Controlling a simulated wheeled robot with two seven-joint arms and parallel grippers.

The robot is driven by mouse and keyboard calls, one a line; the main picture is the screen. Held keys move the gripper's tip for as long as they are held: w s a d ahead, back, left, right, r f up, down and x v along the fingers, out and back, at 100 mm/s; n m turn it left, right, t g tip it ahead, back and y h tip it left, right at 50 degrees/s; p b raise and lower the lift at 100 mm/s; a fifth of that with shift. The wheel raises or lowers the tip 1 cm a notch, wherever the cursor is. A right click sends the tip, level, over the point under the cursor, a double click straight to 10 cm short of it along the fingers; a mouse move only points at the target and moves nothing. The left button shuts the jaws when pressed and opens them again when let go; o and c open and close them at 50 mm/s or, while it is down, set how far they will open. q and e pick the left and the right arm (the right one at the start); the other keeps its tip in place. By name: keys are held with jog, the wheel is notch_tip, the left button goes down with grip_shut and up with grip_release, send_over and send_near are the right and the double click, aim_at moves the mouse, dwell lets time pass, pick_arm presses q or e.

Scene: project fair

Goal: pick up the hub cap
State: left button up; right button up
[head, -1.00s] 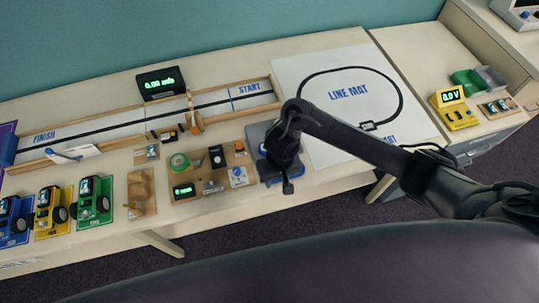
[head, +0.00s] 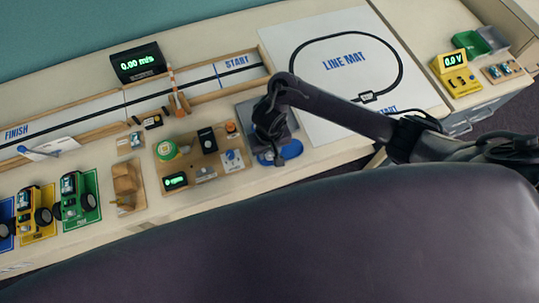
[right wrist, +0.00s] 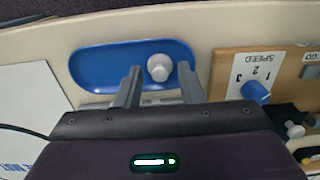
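The hub cap (right wrist: 159,67) is a small, pale round knob-like piece in a shallow blue tray (right wrist: 100,66). In the right wrist view it sits between the two fingertips of my right gripper (right wrist: 160,72), which are apart, with a visible gap on each side. I cannot tell how far above the tray floor the fingertips are. In the head view the right gripper (head: 271,150) is over the blue tray (head: 292,149) near the table's front edge, and it hides the hub cap. My left gripper is not in view.
A wooden board (head: 205,174) with a speed dial (right wrist: 257,91) stands close beside the tray. A white line mat (head: 340,85) lies on the other side. Toy cars on coloured cards (head: 75,195) stand at the left. A track (head: 150,100) runs behind.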

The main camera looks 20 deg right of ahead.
jog(key=shift+f, duration=0.15)
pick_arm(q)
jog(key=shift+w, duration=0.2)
pick_arm(e)
jog(key=c, duration=0.7)
jog(key=shift+c, duration=0.2)
